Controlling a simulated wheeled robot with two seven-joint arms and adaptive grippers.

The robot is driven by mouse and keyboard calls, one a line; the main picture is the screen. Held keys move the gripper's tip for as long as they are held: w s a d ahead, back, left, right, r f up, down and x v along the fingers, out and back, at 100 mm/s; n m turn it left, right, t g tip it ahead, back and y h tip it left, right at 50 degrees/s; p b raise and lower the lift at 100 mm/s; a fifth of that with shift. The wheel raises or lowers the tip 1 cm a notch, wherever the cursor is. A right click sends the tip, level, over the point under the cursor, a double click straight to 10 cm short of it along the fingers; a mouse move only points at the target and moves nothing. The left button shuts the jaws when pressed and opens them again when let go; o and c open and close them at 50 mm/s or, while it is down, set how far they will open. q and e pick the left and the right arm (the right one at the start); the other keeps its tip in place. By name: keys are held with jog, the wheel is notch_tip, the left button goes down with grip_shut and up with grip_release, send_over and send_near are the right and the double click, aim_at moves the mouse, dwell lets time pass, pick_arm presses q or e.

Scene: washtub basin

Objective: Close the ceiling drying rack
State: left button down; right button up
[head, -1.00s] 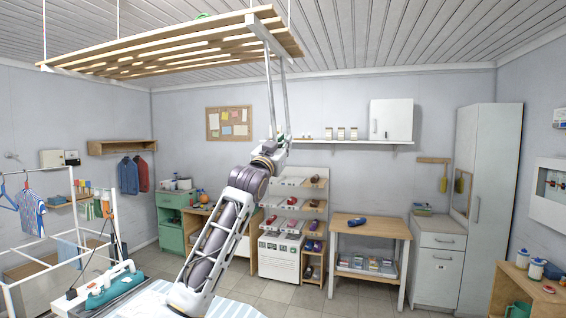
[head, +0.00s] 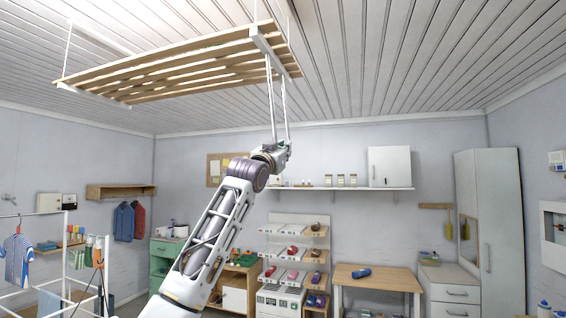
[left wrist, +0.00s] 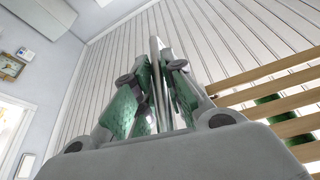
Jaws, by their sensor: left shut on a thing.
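The ceiling drying rack (head: 190,62), a slatted wooden panel with white crossbars, hangs below the ceiling in the head view. A white two-rod handle (head: 276,95) hangs down from its near right end. My left gripper (head: 283,146) is raised under that end and shut on the handle's lower part. In the left wrist view its green-padded fingers (left wrist: 154,98) close around a pale rod (left wrist: 156,70). The rack's slats (left wrist: 270,85) show at the right there. The exact contact is partly hidden by the fingers. My right gripper is not in view.
A wall shelf (head: 340,188) with jars and a white cabinet (head: 389,166) is on the back wall. A tall wardrobe (head: 490,220) stands right. A white clothes frame (head: 68,245) stands at the left. The space around the rack looks clear.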

pick_arm(q)
jog(key=shift+s+a+r, duration=0.1)
jog(key=shift+s+r, duration=0.05)
jog(key=shift+r, duration=0.3)
jog(key=shift+s+a+r, duration=0.1)
jog(key=shift+r, duration=0.35)
jog(key=c, duration=1.8)
grip_release()
jog(key=shift+d, duration=0.1)
jog(key=o, duration=0.3)
jog(key=shift+w+d+f, duration=0.1)
jog(key=shift+w+f, duration=0.05)
jog(key=shift+w, duration=0.05)
jog(key=shift+f, duration=0.1)
jog(key=shift+s+f, duration=0.15)
jog(key=shift+s, duration=0.05)
jog(key=shift+s+a+f, duration=0.15)
jog(key=shift+a, duration=0.05)
jog(key=shift+v, duration=5.5)
